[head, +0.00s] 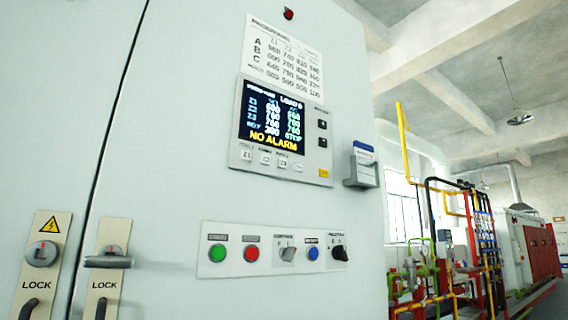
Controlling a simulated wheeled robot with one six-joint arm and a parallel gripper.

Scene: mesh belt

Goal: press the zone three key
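The zone three key (283,162) is a small pale key in the row under the screen, third from the left, marked Z3 as far as I can read. The Z1 key (247,155) and Z2 key (265,158) are to its left. The keys belong to a grey controller panel (240,140) on a pale cabinet. Its screen (268,115) shows rows of figures and "NO ALARM" in yellow. My gripper does not show in this view, so its distance from the key cannot be seen.
A lower button plate (212,268) carries a green button (217,252), a red button (251,252), a blue button (312,252) and switches. Lock handles (108,262) stick out at left. A holder (363,165) juts from the cabinet's right side. Pipework (430,270) stands beyond.

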